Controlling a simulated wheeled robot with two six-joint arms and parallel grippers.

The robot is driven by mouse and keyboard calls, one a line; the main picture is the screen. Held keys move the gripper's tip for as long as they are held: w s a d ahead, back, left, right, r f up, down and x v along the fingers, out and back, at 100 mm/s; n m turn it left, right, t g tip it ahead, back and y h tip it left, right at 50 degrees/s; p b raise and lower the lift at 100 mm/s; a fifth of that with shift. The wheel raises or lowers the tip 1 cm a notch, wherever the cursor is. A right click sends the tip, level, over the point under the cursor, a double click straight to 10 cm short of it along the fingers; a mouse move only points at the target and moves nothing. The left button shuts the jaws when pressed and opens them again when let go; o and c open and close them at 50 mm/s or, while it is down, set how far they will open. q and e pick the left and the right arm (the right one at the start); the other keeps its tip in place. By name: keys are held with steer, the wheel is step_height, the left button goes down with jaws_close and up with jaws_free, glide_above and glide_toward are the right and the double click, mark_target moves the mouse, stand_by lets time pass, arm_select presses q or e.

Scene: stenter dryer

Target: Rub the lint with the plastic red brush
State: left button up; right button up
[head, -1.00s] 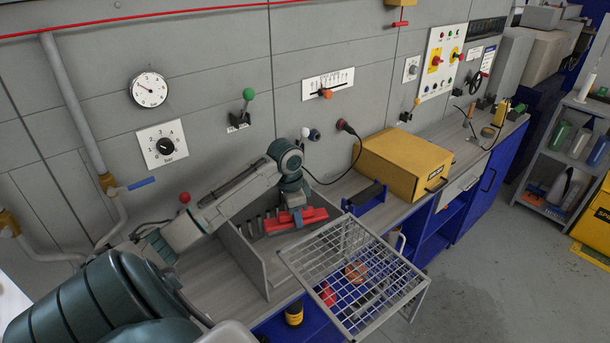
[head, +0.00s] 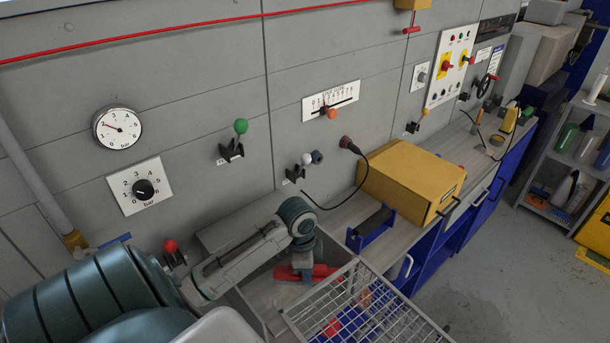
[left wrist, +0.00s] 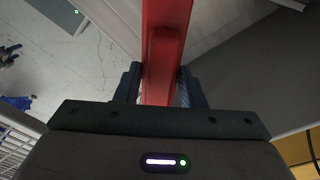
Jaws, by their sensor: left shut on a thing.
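My left gripper (head: 302,262) is shut on the plastic red brush (head: 325,271), over the open grey box on the bench. In the left wrist view the brush (left wrist: 164,60) runs between the two fingers (left wrist: 157,90) as a long red bar. Its bristles are not clear to see. I cannot make out any lint in these frames. Whether the brush touches the box floor cannot be told. My right gripper is not in view.
A wire rack (head: 352,306) stands just right of the brush, with a red thing (head: 331,327) under it. A blue holder (head: 371,232) and a yellow box (head: 410,178) sit farther right. Levers and dials fill the wall behind.

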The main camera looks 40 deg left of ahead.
arm_select(q)
steer(key=shift+w+f, duration=0.1)
steer(key=shift+f, duration=0.35)
steer(key=shift+d+f, duration=0.2)
steer(key=shift+f, duration=0.5)
steer(key=shift+s+f, duration=0.2)
steer(key=shift+f, duration=0.65)
steer(key=shift+w+f, duration=0.1)
steer(key=shift+f, duration=0.8)
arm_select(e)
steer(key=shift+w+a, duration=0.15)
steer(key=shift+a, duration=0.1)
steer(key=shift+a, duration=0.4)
arm_select(q)
steer(key=shift+f+b, duration=0.4)
steer(key=shift+f, duration=0.45)
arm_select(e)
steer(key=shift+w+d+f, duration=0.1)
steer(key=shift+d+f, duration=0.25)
arm_select(q)
steer(key=shift+f, duration=0.3)
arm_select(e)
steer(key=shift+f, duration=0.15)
